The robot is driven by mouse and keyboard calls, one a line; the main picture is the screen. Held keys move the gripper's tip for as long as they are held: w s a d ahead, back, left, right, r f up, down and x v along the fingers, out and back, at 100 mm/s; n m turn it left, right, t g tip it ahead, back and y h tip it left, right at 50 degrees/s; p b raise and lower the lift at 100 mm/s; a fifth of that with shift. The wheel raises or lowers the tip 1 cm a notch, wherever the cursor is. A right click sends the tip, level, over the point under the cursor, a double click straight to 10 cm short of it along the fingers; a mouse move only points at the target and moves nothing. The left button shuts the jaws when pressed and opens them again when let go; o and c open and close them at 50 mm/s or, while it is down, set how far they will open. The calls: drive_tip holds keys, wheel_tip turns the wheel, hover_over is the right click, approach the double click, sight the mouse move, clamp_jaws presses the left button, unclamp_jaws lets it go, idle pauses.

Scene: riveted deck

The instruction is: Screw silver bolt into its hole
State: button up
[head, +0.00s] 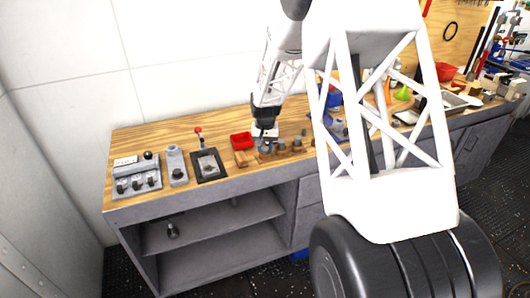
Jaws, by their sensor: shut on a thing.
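My gripper (265,136) points down over the middle of the wooden bench top, just right of a small red bin. It is shut on a small grey thing (265,146) low at its fingertips. This may be the silver bolt, but it is too small to be sure. Several small brown and grey pieces (281,145) stand close to the right of the gripper. I cannot make out the bolt's hole or any thread at this size.
The red bin (241,141) and a small wooden block (240,159) are left of the gripper. A lever box (208,165) and a grey switch panel (136,178) stand farther left on the bench (125,147). My white arm link hides much of the bench's right part.

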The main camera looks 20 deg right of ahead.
sight(264, 148)
drive_tip(key=shift+r, duration=0.25)
drive_tip(key=shift+r, duration=1.1)
drive_tip(key=shift+r, duration=0.7)
drive_tip(key=shift+r, duration=0.3)
drive_tip(key=shift+r, duration=0.1)
drive_tip(key=shift+w, duration=0.1)
idle(1.0)
